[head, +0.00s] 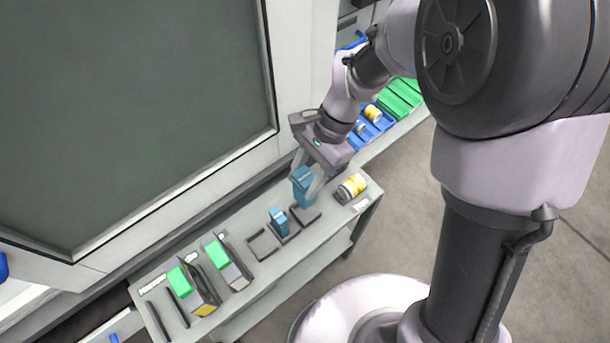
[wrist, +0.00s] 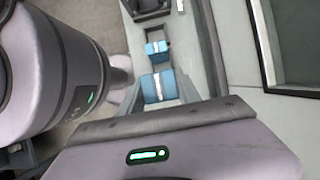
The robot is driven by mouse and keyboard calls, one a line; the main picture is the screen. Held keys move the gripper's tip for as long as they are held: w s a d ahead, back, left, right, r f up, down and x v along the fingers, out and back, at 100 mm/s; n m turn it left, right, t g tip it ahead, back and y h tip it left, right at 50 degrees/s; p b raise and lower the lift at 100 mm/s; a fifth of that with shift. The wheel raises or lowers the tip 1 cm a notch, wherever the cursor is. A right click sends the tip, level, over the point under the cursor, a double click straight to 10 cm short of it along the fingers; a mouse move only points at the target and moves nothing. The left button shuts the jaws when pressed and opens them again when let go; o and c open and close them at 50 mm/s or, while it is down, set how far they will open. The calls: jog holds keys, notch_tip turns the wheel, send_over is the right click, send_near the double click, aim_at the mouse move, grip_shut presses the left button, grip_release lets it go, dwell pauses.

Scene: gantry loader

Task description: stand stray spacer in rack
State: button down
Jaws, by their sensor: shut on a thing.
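My gripper (head: 305,183) is shut on a blue spacer (head: 303,196) with a pale band. The held spacer is upright over a dark square holder (head: 305,215) on the grey shelf; I cannot tell whether its base touches. In the wrist view it shows between my fingers (wrist: 158,88). A second blue spacer (head: 279,222) stands in the neighbouring square holder to the left, and it also shows in the wrist view (wrist: 157,48). Another square holder (head: 262,244) further left is empty. The fingers partly cover the held spacer.
A yellow-and-white cylinder (head: 352,186) lies at the shelf's right end. Green-topped pieces (head: 180,282) stand in slots at the left. The machine's large dark window (head: 130,110) rises behind the shelf (head: 235,300). Blue and green bins (head: 398,100) lie beyond my arm.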

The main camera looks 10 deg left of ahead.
jog(key=shift+f+b, duration=3.15)
jog(key=shift+f, duration=0.95)
jog(key=shift+f+b, duration=0.35)
jog(key=shift+f, duration=0.2)
jog(key=c, duration=0.8)
grip_release()
jog(key=shift+o, duration=0.2)
jog(key=p+v, duration=0.8)
jog(key=v, duration=0.9)
jog(key=shift+r, duration=0.2)
jog(key=shift+r, duration=0.1)
notch_tip(320, 180, up, 7)
jog(key=p, duration=0.7)
